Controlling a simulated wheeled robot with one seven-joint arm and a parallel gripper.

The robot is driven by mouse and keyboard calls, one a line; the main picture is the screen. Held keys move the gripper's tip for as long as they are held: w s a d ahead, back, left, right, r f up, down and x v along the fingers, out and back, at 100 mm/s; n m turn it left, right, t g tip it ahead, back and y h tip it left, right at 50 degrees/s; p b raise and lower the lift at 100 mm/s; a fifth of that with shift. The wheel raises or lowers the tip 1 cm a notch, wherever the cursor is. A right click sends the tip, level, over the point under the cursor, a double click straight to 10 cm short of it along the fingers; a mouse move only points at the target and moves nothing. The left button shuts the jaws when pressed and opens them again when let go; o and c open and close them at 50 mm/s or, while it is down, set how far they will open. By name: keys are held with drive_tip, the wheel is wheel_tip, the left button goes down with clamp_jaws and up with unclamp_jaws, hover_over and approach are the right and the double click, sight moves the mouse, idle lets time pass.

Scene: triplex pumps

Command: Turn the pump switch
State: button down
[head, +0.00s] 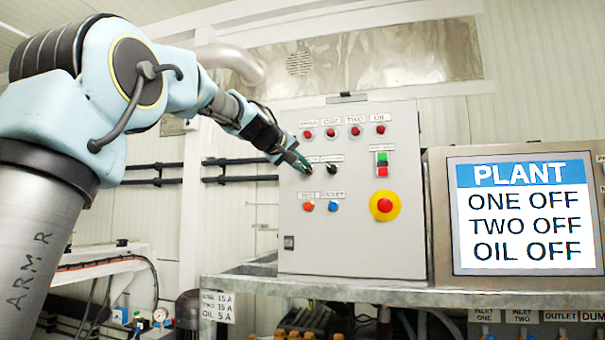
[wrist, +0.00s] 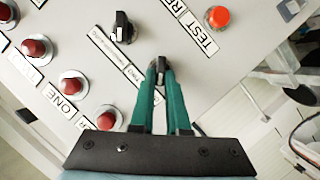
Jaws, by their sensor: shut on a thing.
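A grey control panel (head: 350,245) carries two black rotary switches side by side in its middle row. My gripper (head: 300,163) is shut on the left black switch, which it mostly covers in the head view. In the wrist view, the green fingers of my gripper (wrist: 160,66) close around this dark knob. How far the knob is turned is hidden. The right black switch (head: 332,168) stands free; it also shows in the wrist view (wrist: 123,27). Labels sit above the switches, but their small print is hard to read.
Red lamps (head: 355,131) line the panel top. Below the switches are an orange button (head: 308,206) and a blue button (head: 333,206). A red emergency stop (head: 385,205) is at right. The screen (head: 525,215) reads ONE OFF, TWO OFF, OIL OFF.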

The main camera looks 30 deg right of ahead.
idle(0.4)
drive_tip(key=c, duration=0.9)
unclamp_jaws()
drive_tip(key=shift+a, duration=0.15)
drive_tip(key=b+v, duration=0.3)
drive_tip(key=v, duration=0.7)
drive_tip(key=shift+a, duration=0.25)
drive_tip(key=shift+s, duration=0.1)
